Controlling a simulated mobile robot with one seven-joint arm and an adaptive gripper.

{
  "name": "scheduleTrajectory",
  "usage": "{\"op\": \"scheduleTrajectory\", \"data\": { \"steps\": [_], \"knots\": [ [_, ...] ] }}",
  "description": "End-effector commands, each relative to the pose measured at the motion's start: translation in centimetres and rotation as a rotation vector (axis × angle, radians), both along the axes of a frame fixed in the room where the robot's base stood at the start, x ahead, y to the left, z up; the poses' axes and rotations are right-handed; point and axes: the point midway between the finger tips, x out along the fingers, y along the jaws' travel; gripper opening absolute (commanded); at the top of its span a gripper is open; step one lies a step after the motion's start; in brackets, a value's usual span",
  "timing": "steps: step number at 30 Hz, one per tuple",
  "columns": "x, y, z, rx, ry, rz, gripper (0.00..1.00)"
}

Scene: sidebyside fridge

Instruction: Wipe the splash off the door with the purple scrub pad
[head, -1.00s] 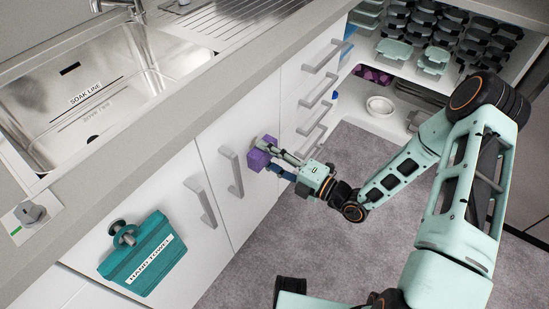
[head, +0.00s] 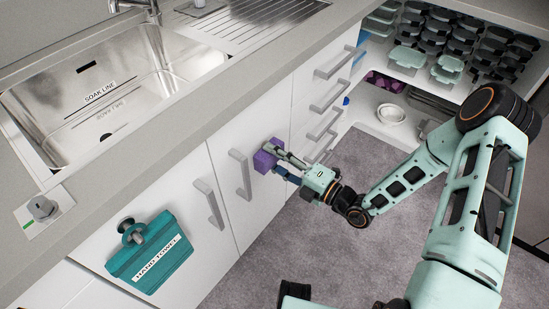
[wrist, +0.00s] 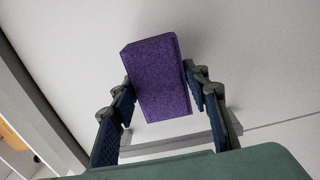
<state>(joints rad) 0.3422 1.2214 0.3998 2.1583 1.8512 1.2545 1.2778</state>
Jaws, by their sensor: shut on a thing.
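The purple scrub pad (head: 263,160) is held between the fingers of my gripper (head: 279,165), in front of the white cabinet door (head: 266,197) right of a long upright handle. In the wrist view the pad (wrist: 160,78) fills the middle, with my gripper's fingers (wrist: 165,100) on both sides of it. The pad's far face is towards the white door panel; I cannot tell whether it touches. No splash shows on the visible door surface; the part behind the pad is hidden.
Upright handles (head: 240,174) and drawer handles (head: 325,125) stick out near the pad. A teal hand towel (head: 150,252) hangs on the left door. The sink (head: 110,85) and counter lie above. An open compartment with a white bowl (head: 391,114) is at the right.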

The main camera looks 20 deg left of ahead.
Motion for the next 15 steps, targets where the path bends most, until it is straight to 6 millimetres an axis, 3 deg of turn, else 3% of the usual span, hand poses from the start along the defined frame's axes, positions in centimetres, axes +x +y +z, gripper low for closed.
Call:
{"op": "scheduleTrajectory", "data": {
  "steps": [15],
  "knots": [
    [0.45, 0.96, 0.02, 0.001, -0.001, -0.001, 0.23]
  ]
}}
